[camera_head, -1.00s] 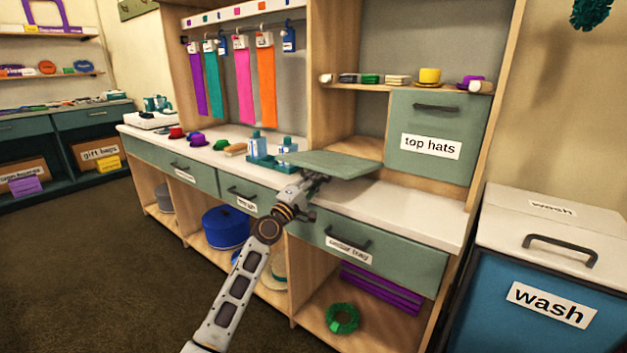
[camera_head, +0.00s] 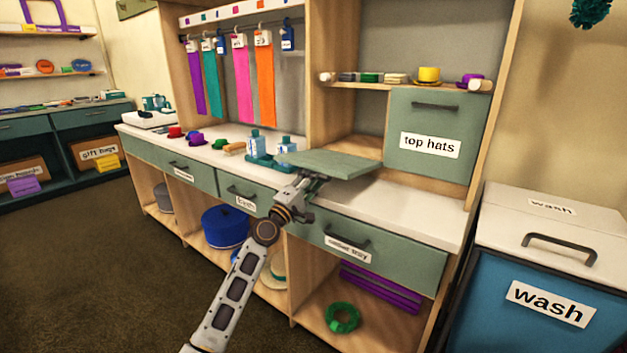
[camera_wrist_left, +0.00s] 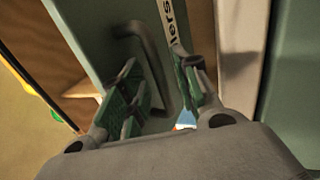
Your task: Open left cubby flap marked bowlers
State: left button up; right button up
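The left cubby flap (camera_head: 338,163) is a green panel standing out almost level from the cubby, left of the shut top hats flap (camera_head: 430,135). In the left wrist view the bowlers flap (camera_wrist_left: 90,35) shows its dark bar handle (camera_wrist_left: 152,55) and part of a white label (camera_wrist_left: 174,22) ending in "lers". My left gripper (camera_head: 314,178) is at the flap's front edge, by its underside. In the left wrist view its green-padded fingers (camera_wrist_left: 162,98) are apart, with the handle seen between and beyond them. Contact with the handle cannot be told. My right gripper is not in view.
The white counter (camera_head: 400,205) runs below the flap, with blue bottles in a teal tray (camera_head: 262,160) to its left. Drawers, including one with a dark handle (camera_head: 347,238), lie under the counter. A wash bin (camera_head: 545,270) stands at the right.

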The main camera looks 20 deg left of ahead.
pick_arm(q)
jog(key=v, duration=1.1)
dwell(0.5)
jog(key=shift+s+f, duration=0.1)
jog(key=shift+f, duration=0.05)
